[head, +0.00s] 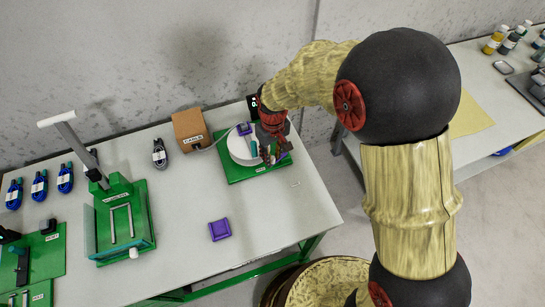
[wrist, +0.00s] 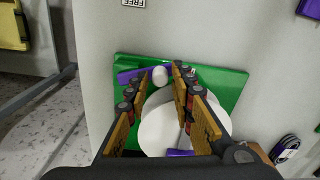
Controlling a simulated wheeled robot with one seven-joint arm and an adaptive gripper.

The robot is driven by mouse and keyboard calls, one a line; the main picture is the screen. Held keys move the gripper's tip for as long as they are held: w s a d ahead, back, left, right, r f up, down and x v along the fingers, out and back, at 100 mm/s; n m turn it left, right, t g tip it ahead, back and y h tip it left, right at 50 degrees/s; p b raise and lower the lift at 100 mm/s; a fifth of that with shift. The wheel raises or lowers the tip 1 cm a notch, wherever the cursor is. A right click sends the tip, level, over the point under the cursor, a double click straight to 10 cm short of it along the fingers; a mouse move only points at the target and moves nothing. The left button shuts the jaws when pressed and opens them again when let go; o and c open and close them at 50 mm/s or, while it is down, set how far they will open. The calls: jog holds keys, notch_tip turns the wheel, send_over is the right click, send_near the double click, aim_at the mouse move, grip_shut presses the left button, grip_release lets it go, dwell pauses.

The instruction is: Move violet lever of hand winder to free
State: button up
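The hand winder has a green base (head: 236,177) and a white round drum (head: 237,147) near the table's back right corner. In the wrist view the violet lever (wrist: 130,77) is a bar along the base's edge, with a white knob (wrist: 160,73) beside it. In the head view my gripper hides much of the lever. My gripper (head: 271,157) is over the winder, pointing down. In the wrist view the gripper (wrist: 158,78) is open, its fingers apart with the lever and knob showing between them; contact cannot be told. A FREE label (wrist: 133,3) lies beyond the base.
A violet box (head: 219,229) lies on the table in front of the winder. A brown box (head: 190,129) stands left of it, with a grey cable bundle (head: 159,153) nearby. A green stand with a tall lever (head: 118,210) is at left. The right table edge is close.

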jog(key=shift+f, duration=0.3)
jog(key=shift+c, duration=0.6)
grip_shut()
